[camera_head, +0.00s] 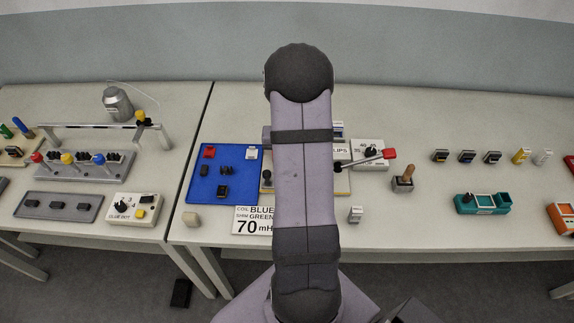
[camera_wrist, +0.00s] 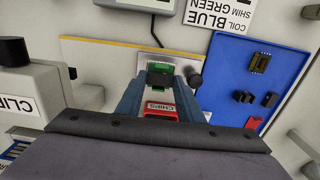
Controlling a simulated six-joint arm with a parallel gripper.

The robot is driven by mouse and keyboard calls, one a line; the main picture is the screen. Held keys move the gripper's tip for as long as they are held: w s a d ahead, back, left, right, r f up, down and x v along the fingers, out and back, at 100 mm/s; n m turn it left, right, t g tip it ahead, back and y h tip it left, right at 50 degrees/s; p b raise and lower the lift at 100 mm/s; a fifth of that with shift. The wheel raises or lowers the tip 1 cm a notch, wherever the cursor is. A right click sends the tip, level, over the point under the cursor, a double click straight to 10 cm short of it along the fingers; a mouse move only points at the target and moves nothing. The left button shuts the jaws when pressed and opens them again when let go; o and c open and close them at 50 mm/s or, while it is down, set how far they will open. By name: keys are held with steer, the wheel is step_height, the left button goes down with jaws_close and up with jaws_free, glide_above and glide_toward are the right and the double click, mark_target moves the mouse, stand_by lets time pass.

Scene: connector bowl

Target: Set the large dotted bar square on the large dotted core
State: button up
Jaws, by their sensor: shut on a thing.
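My gripper (camera_wrist: 160,80) shows in the wrist view, its blue fingers closed on a small dark piece (camera_wrist: 160,67). No dots can be made out on it, so I cannot tell whether it is the large dotted bar. Green parts show around it, over a pale metal plate (camera_wrist: 147,63) on a board. Whether the piece touches what is below is unclear. I cannot pick out the large dotted core. In the head view my arm hides the gripper and most of this board (camera_head: 341,186). Dark core-like parts (camera_wrist: 258,62) lie on the blue tray (camera_wrist: 285,62) at the right of the wrist view.
A red CHIPS box (camera_wrist: 160,110) is close to my fingers. A black knob (camera_wrist: 195,80) stands just right of them. A CLIPS box (camera_wrist: 25,95) is at the left. A sign (camera_head: 253,221) reads coil blue, shim green, 70 mH. A red-ended lever (camera_head: 389,154) projects rightward.

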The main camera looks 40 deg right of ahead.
steer(key=o, duration=1.2)
steer(key=shift+c, duration=0.2)
steer(key=shift+r+b, duration=1.1)
steer(key=shift+r, duration=2.6)
steer(key=shift+w+d, duration=0.2)
steer(key=shift+w, duration=0.05)
steer(key=shift+n+g+y, duration=0.4)
steer(key=shift+n+g, duration=0.2)
steer(key=shift+n, duration=0.2)
steer(key=s+a+f, duration=0.2)
steer(key=a, duration=0.1)
steer(key=s+a+f, duration=0.1)
steer(key=s+a, duration=0.2)
steer(key=s+a+f, duration=0.2)
steer(key=s+a, duration=0.1)
steer(key=shift+s+f, duration=0.25)
steer(key=shift+f, duration=0.05)
steer(key=a+r+n, duration=0.1)
steer(key=a+n, duration=0.1)
steer(key=a, duration=0.4)
steer(key=s+a+r+n, duration=0.1)
steer(key=a+n, duration=0.2)
steer(key=a, duration=0.3)
steer(key=s+a+r+n+t, duration=0.1)
steer(key=a+r+n, duration=0.1)
steer(key=a, duration=0.4)
steer(key=shift+s+h, duration=0.25)
steer(key=shift+h, duration=0.15)
